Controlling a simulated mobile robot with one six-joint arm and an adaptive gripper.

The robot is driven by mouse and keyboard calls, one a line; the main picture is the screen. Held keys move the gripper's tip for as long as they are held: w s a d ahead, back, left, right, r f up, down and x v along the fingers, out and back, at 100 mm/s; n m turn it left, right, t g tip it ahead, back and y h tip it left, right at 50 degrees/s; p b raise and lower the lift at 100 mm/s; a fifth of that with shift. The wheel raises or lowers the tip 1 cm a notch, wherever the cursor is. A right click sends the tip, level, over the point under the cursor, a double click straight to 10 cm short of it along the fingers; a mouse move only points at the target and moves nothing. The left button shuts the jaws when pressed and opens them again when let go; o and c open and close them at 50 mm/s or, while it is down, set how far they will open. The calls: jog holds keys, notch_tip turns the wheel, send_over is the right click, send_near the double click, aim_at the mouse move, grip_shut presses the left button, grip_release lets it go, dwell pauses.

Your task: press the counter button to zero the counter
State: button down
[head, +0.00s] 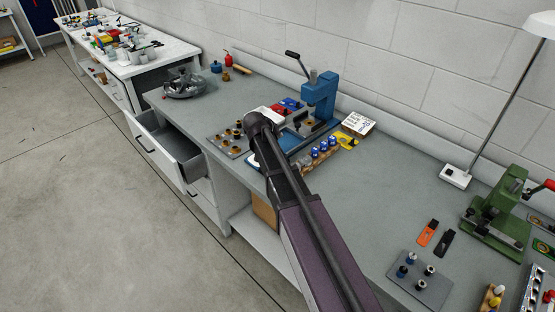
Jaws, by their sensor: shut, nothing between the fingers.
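A blue lever press (322,95) with a dark handle stands on the grey workbench, right of the middle of the head view. I cannot clearly make out a counter or its button. My arm rises from the bottom of the view and ends in a dark rounded joint just left of the press. No gripper fingers show; my gripper is hidden behind the arm or out of sight. The arm also covers part of the bench around the press's base.
A green press (494,214) stands further right. An open drawer (172,144) juts out at the left. Bare bench (400,180) lies between the presses.

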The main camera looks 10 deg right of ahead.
jog(key=shift+f+b, duration=4.15)
jog(key=shift+f, duration=0.2)
jog(key=shift+f, duration=0.1)
jog(key=shift+f+b, duration=0.35)
jog(key=shift+b, duration=0.2)
jog(key=shift+f+b, duration=0.4)
jog(key=shift+b, duration=0.05)
jog(key=shift+r, duration=0.2)
jog(key=shift+r+p, duration=0.7)
jog(key=shift+p, duration=0.2)
jog(key=shift+w, duration=0.1)
